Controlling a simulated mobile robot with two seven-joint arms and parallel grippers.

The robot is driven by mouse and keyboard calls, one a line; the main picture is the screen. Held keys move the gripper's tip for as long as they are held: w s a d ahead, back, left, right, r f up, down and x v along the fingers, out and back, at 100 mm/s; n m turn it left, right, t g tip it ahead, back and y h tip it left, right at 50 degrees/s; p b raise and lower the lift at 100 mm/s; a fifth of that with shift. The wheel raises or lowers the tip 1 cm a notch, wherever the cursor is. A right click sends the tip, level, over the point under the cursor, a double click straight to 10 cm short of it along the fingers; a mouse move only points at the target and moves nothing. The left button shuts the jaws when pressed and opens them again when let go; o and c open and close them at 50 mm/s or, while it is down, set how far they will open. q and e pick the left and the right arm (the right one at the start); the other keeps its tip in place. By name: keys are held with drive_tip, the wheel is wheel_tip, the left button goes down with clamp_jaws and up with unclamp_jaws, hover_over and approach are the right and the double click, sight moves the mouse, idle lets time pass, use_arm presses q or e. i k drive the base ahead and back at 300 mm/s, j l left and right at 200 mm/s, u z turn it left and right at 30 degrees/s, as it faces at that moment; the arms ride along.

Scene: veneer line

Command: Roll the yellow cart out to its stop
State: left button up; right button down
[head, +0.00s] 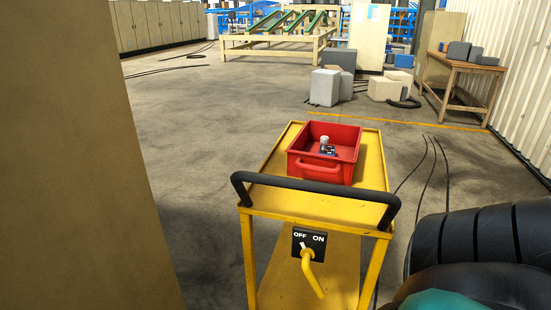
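The yellow cart (262,189) stands right in front of me, its black push handle (315,187) facing me. A red bin (321,172) sits on its top tray, with a small white and blue item (326,147) inside. Below the handle is a black OFF/ON plate (309,241) with a yellow lever (313,275). The lever hangs down and slightly right; its small pale tip points toward OFF. Neither gripper is in the head view, and nothing visible holds the handle. The cart's wheels are out of view.
A tall beige panel (75,160) blocks the near left. A dark ribbed shape (490,245) fills the lower right. Open floor lies beyond the cart, crossed by a yellow line (400,121). Grey blocks (325,88) and a wooden table (457,68) stand farther back. Cables (428,170) lie right.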

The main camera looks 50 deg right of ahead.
sight(331, 219)
drive_tip(key=z, duration=1.75)
